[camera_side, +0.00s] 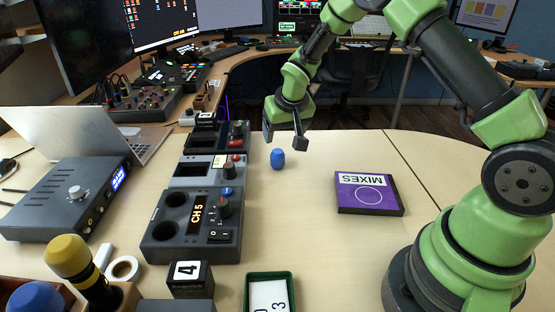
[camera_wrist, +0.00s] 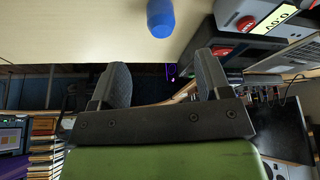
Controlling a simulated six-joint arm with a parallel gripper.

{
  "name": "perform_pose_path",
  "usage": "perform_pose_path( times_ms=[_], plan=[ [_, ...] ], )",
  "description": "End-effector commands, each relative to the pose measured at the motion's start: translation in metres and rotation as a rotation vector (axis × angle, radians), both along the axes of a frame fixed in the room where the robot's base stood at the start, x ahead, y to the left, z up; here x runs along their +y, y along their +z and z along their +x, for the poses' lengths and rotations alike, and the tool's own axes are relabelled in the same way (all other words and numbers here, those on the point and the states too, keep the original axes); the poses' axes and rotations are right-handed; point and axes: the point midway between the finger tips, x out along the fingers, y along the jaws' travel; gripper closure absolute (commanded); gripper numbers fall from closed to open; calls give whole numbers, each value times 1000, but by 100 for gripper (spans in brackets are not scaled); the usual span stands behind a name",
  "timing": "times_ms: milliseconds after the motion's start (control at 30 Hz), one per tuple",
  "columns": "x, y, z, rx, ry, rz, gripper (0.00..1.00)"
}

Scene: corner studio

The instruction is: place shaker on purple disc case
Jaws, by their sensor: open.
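The shaker (camera_side: 278,159) is a small blue rounded cylinder standing upright on the table. It also shows at the top of the wrist view (camera_wrist: 160,17), beyond the fingertips. The purple disc case (camera_side: 368,194), labelled MIXES with a circle on it, lies flat to the right of the shaker, and nothing is on it. My gripper (camera_side: 285,138) is open and empty, a little above and behind the shaker in the side view. Its two dark fingers (camera_wrist: 160,80) are spread apart in the wrist view, with nothing between them.
A row of grey and black control modules (camera_side: 192,222) stands left of the shaker. A laptop (camera_side: 80,135) and an amplifier box (camera_side: 66,198) are at left. The table around the case is clear.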

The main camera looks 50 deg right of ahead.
Motion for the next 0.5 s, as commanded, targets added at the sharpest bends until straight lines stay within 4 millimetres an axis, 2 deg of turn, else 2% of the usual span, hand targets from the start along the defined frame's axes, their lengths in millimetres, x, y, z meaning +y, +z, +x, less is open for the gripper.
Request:
perform_pose_path(
  times_ms=[200, 500],
  plan=[
    [-5, -30, 9, 5, 0, 0, 29],
    [-8, -54, 18, 4, 1, 1, 29]
  ],
)
